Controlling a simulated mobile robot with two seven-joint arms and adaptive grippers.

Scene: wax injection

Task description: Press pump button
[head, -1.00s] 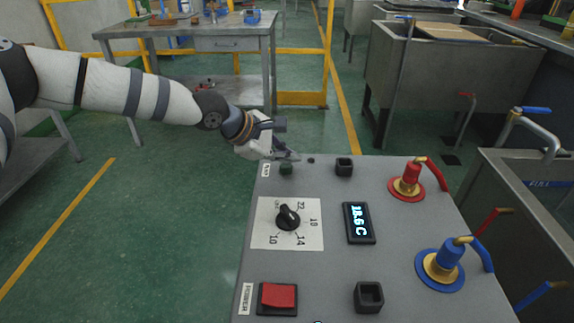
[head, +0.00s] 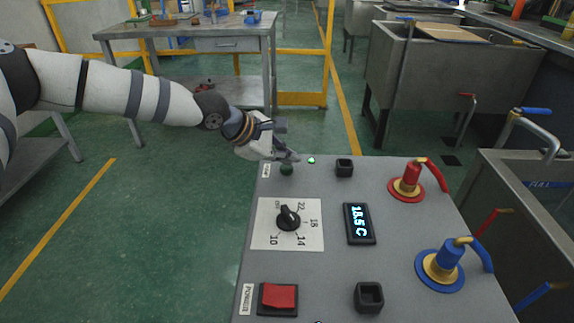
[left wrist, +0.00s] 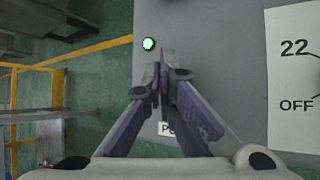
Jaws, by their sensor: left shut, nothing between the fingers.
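The pump button (head: 287,169) is a small dark green round knob at the far left corner of the grey control panel (head: 330,270), beside a small white label (head: 266,170). My left gripper (head: 293,157) is shut and empty, with its fingertips right at the button's far side. In the left wrist view the shut fingers (left wrist: 168,60) cover the button and part of its label (left wrist: 166,128); I cannot tell whether they touch it. A small indicator light (head: 311,160) near the fingertips glows green, and it also shows in the left wrist view (left wrist: 149,43). My right gripper is not in view.
The panel also carries a temperature dial (head: 288,217), a display (head: 360,223) reading about 18.5 C, a red power switch (head: 279,296), and red (head: 411,182) and blue (head: 441,264) fittings. Metal sinks (head: 430,75) stand at the right. Green floor is open at the left.

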